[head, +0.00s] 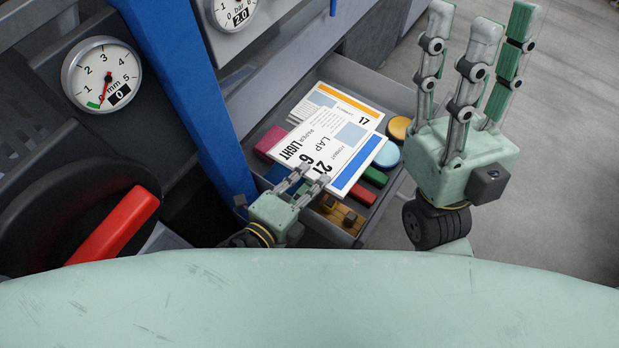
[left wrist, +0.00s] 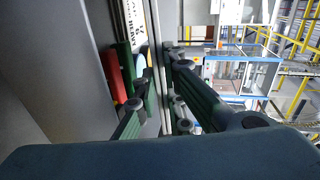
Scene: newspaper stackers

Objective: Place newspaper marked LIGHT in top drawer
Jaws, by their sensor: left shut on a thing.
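The newspaper marked LIGHT (head: 335,150) is a white sheet with a blue stripe, tilted over the open drawer (head: 375,86). My left gripper (head: 314,173) is shut on its near edge. In the left wrist view the newspaper (left wrist: 159,65) shows nearly edge-on between my left fingers (left wrist: 160,95). A second newspaper (head: 355,108) with an orange stripe and "17" lies behind it, partly covered. In the left wrist view, a printed sheet reading HEAVY (left wrist: 133,20) shows in the drawer. My right gripper (head: 475,50) is empty, its fingers spread upward at the right.
The drawer holds several coloured items, including an orange round tin (head: 398,128), a blue round tin (head: 387,155) and a red block (head: 363,193). A blue post (head: 185,95) stands left of the drawer. A red-handled knob (head: 115,225) is at far left. Open floor lies right.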

